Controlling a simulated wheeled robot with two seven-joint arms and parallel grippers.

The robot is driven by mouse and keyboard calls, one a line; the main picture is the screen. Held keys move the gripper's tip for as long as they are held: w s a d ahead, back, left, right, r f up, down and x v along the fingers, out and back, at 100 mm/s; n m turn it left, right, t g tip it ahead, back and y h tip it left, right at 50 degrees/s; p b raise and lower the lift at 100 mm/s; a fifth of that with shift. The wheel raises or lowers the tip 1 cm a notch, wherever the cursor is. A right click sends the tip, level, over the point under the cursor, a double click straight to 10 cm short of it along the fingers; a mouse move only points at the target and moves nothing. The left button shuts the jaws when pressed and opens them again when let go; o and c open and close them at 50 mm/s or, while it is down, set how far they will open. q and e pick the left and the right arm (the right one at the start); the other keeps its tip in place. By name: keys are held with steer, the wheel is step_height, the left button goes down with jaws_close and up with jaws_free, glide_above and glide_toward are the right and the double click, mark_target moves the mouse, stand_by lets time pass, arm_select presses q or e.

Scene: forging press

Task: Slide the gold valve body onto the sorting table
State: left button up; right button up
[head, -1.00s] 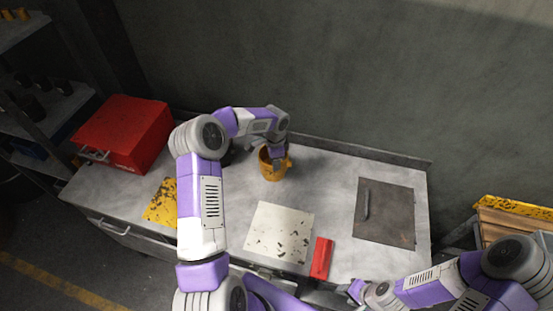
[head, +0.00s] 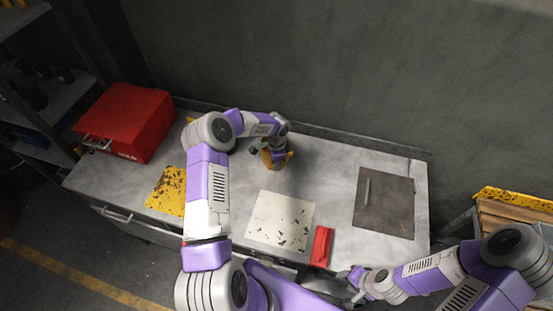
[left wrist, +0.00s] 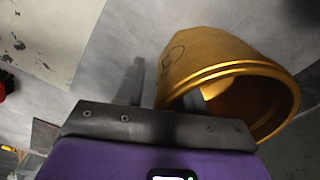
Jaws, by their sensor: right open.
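The gold valve body (head: 268,163) is a hollow, round cup shape standing near the back middle of the grey worktable (head: 335,175). My left gripper (head: 281,158) is down at it and partly hides it. In the left wrist view the valve body (left wrist: 225,62) shows its wide open mouth. There my left gripper (left wrist: 163,92) has one finger inside the mouth and the other outside the wall, with a gap between outer finger and wall. My right gripper (head: 354,283) is open and empty, low at the table's front right. No surface is marked as the sorting table.
A red box (head: 125,118) stands at the table's left end. A worn yellow plate (head: 166,190), a white scuffed plate (head: 280,222), a red block (head: 322,246) and a dark plate with a handle (head: 385,205) lie on the table. A wooden yellow-edged stand (head: 510,215) is at the right.

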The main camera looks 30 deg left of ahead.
arm_select(q)
steer(key=shift+c, duration=0.2)
jaws_close()
stand_by(1.1)
